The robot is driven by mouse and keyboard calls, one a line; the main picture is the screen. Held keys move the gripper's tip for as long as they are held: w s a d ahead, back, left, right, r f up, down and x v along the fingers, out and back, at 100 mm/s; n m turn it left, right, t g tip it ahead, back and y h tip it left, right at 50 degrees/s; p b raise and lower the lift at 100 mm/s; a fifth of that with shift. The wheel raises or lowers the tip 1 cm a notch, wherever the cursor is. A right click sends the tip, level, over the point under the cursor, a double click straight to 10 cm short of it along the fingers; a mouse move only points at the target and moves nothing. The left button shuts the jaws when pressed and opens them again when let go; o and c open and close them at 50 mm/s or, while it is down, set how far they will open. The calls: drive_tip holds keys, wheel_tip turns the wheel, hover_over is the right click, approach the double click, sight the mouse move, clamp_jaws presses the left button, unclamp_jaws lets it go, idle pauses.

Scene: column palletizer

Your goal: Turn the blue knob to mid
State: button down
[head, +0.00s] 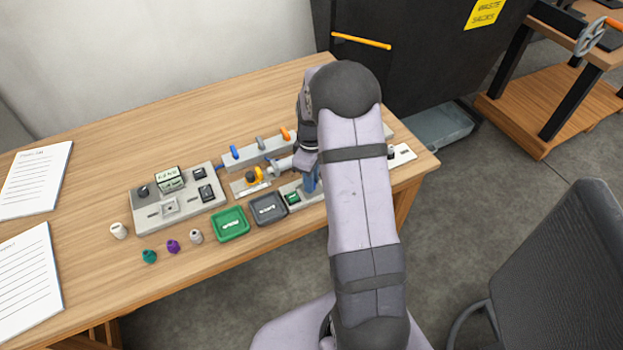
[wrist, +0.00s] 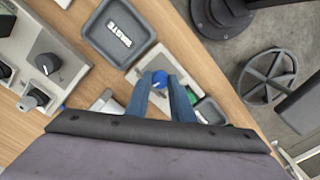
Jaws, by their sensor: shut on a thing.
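The blue knob (wrist: 160,80) shows in the wrist view on a small light-grey panel (wrist: 139,73). My gripper (wrist: 162,84) is over the panel with its two blue fingers closed on the sides of the knob. The knob's pointer and the scale marks around it are too small or covered to read. In the head view my gripper (head: 311,185) reaches down at the table's front right, and my arm and fingers hide the knob there.
A dark-grey waste tray (head: 268,208) and a green tray (head: 230,224) sit left of my gripper. A valve manifold (head: 255,155) with coloured levers stands behind. A grey control panel (head: 178,205) and several small caps are further left. Bare table lies at the back.

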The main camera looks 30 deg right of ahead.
drive_tip(key=shift+w+n, duration=0.1)
drive_tip(key=shift+n, duration=0.5)
drive_tip(key=c, duration=1.5)
unclamp_jaws()
drive_tip(key=shift+c, duration=0.2)
drive_tip(key=shift+r+b, duration=0.9)
drive_tip(key=shift+r, duration=2.8)
